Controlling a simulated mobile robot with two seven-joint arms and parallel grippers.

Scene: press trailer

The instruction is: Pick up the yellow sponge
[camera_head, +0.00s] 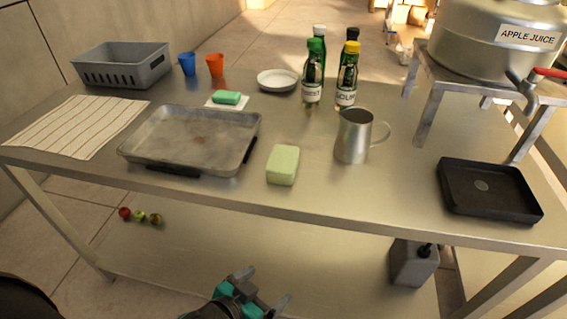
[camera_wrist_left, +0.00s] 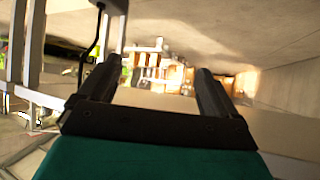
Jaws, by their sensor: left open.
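The yellow sponge (camera_head: 283,165) is a pale yellow-green block lying flat near the front edge of the steel table (camera_head: 330,205), left of the metal jug. My left gripper (camera_head: 264,287) is low at the bottom of the head view, in front of the table and apart from the sponge. In the left wrist view its two dark fingers (camera_wrist_left: 158,80) stand wide apart with nothing between them. The sponge cannot be made out in the wrist view. My right gripper is not in view.
A metal tray (camera_head: 195,135) lies left of the sponge, a metal jug (camera_head: 353,137) right, and a black tray (camera_head: 488,190) far right. A green sponge (camera_head: 227,97), bottles (camera_head: 313,80) and a grey basket (camera_head: 122,72) stand behind. The table's front edge is between gripper and sponge.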

